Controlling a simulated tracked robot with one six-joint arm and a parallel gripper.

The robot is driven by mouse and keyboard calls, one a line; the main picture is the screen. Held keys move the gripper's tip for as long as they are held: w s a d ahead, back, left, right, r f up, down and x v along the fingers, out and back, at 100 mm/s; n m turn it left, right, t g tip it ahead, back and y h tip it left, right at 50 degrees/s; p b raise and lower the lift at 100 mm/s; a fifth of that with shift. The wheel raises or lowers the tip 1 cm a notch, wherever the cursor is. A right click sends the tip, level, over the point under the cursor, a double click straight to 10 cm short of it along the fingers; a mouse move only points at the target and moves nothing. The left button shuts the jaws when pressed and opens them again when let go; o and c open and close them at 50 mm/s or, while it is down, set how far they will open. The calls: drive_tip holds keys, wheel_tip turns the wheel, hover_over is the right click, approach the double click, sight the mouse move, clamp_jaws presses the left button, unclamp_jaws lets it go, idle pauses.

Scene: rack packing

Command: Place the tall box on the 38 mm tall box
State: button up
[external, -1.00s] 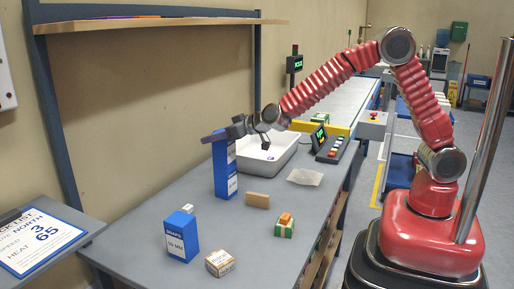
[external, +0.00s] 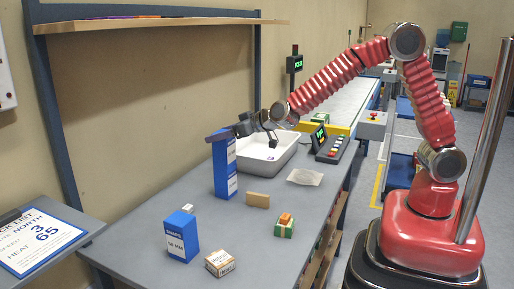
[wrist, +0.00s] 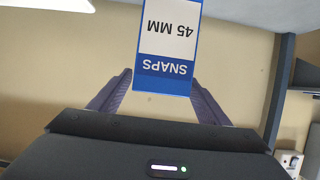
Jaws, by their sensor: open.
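A tall blue column with white label patches (external: 224,178) stands upright on the bench beside the white tray. It appears to be one blue box on another, but I cannot make out a seam. My gripper (external: 218,136) is at the column's top. In the wrist view a blue and white box reading "SNAPS 45 MM" (wrist: 166,50) sits upside down in the picture, between the open fingers (wrist: 160,95), with gaps visible at both sides near the tips. I cannot read a 38 mm label on any box.
A blue "MM" box (external: 181,240) with a small white block (external: 187,208) stands in front, beside a cardboard box (external: 219,263). A tan block (external: 258,200) and a green-orange block (external: 284,228) lie right. The white tray (external: 287,152) and control panel (external: 332,150) are behind.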

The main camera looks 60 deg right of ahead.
drive_tip(key=v, duration=0.9)
drive_tip(key=shift+s+r, duration=0.1)
drive_tip(key=shift+s, duration=0.05)
idle(0.6)
drive_tip(key=s+d+r+n+g+y, duration=0.1)
drive_tip(key=s+d+r+g+y, duration=0.1)
drive_tip(key=s, duration=0.5)
drive_tip(key=s+d+r+n+g+y, duration=0.1)
drive_tip(key=s+d+r, duration=0.15)
drive_tip(key=s, duration=0.45)
drive_tip(key=s+d+f+m+g+h, duration=0.1)
drive_tip(key=s+d, duration=0.4)
drive_tip(key=s, duration=0.5)
drive_tip(key=s+d+f+m+g+h, duration=0.1)
drive_tip(key=s+d+f+g+h, duration=0.1)
drive_tip(key=s+d, duration=0.4)
drive_tip(key=s+f+g, duration=0.1)
drive_tip(key=s+g, duration=0.1)
drive_tip(key=s, duration=0.3)
drive_tip(key=shift+s+d, duration=0.25)
drive_tip(key=shift+s, duration=0.05)
